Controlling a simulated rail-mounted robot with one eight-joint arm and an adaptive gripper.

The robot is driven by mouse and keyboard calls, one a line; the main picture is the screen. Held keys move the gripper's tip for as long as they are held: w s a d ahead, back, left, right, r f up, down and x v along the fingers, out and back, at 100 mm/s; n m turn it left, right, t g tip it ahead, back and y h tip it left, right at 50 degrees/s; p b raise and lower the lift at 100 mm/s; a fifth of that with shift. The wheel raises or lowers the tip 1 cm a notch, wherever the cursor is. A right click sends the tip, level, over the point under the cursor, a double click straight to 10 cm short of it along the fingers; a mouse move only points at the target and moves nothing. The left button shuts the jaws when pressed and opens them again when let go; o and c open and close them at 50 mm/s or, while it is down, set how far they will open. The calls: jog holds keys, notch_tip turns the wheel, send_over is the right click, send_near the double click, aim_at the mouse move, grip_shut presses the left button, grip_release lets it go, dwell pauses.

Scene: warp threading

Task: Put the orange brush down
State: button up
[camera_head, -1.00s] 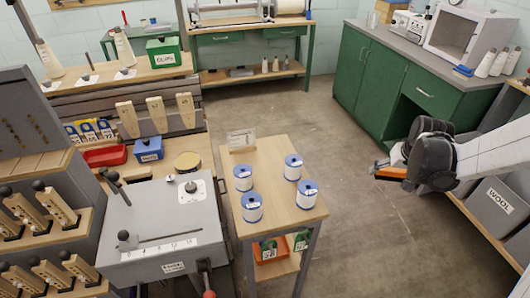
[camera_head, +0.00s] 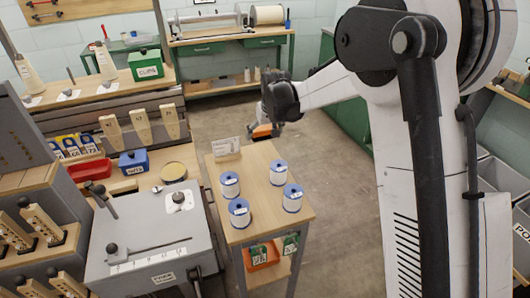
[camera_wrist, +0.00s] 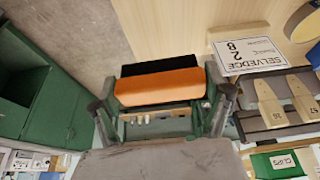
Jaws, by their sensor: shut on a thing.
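The orange brush (camera_wrist: 158,86) is between the fingers of my gripper (camera_wrist: 165,105) in the wrist view, with a black strip along its far side. My gripper is shut on it. In the head view my gripper (camera_head: 268,118) is beyond the far right corner of the small wooden table (camera_head: 258,175), and a bit of the orange brush (camera_head: 262,131) shows below it. In the wrist view the brush appears beside the table top (camera_wrist: 180,30) and the floor. Whether it touches anything cannot be told.
Several blue-and-white spools (camera_head: 239,212) stand on the small table. A selvedge card (camera_head: 226,149) stands at its far edge and also shows in the wrist view (camera_wrist: 248,55). A grey box (camera_head: 150,235) is to the left. The table's far right part looks bare.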

aim_at(270, 130)
jog(key=shift+f, duration=3.9)
jog(key=shift+f+b, duration=0.15)
jog(key=shift+b, duration=0.25)
jog(key=o, duration=1.5)
jog(key=shift+o, duration=0.2)
jog(key=p+v, duration=0.1)
jog(key=v, duration=1.1)
jog(key=shift+s+d+r, duration=0.1)
jog(key=shift+d+r, duration=0.05)
jog(key=shift+r, duration=0.1)
